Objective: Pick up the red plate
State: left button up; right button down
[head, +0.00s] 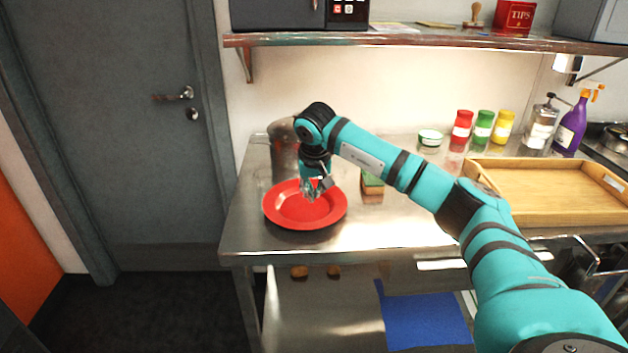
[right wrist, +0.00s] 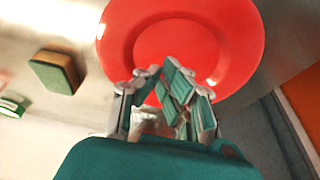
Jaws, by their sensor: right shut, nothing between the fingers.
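The red plate (head: 290,212) lies flat on the steel table near its left front corner. My right gripper (head: 311,193) hangs above the plate in the head view, pointing down over its inner part. In the right wrist view the red plate (right wrist: 235,45) lies beyond the fingers of my right gripper (right wrist: 163,82), which overlap its near side. The fingers hold nothing. I cannot tell the exact height of the fingertips above the plate. My left gripper is not in view.
A sponge (head: 372,184) lies right of the plate, also in the right wrist view (right wrist: 57,72). A wooden tray (head: 540,190) takes up the table's right side. Red (head: 461,127), green and yellow bottles stand at the back. A steel canister (head: 284,150) stands behind the plate. A shelf (head: 430,40) hangs above.

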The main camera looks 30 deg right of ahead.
aim_at(314, 217)
jog(key=x, duration=0.4)
jog(key=shift+a, duration=0.1)
jog(key=s, duration=0.1)
jog(key=s+a+p, duration=0.1)
jog(key=shift+s+a+r, duration=0.15)
jog(key=shift+s+a, duration=0.15)
jog(key=shift+s, duration=0.05)
jog(key=shift+s+a+p, duration=0.25)
jog(key=shift+s+p, duration=0.05)
jog(key=shift+s, duration=0.05)
jog(key=shift+s, duration=0.1)
